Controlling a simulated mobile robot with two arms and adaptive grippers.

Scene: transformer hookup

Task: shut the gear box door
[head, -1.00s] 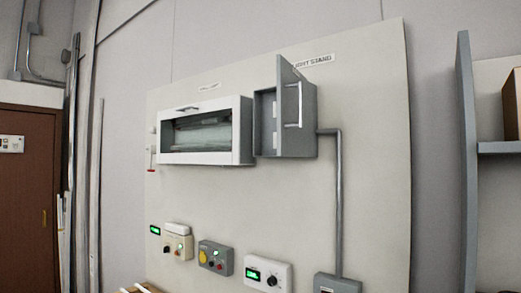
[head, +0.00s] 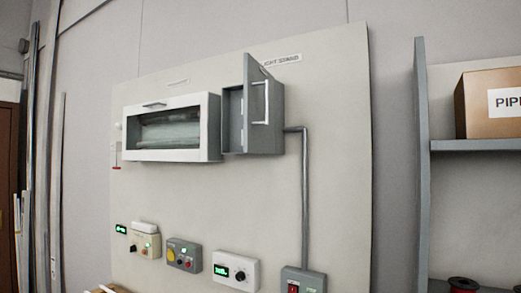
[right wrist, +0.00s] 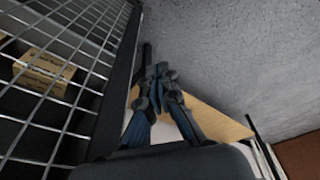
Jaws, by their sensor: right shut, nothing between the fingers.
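The grey gear box (head: 233,130) is mounted on the pale wall panel in the head view, right beside a white windowed cabinet. Its grey door (head: 274,130) stands open, swung out from the box, so part of the interior shows at the left. A pale bar handle (head: 267,103) is on the door's face. My right gripper (right wrist: 160,72) shows only in the right wrist view, with its fingers shut and empty. It is not near the gear box in any view. My left gripper is not in view.
The white cabinet (head: 213,130) adjoins the gear box at the left. A conduit (head: 305,200) runs down at its right. Several control boxes, one of them grey (head: 184,254), sit below. A shelf (head: 475,146) stands at the right. A wire mesh (right wrist: 55,75) is close to my right gripper.

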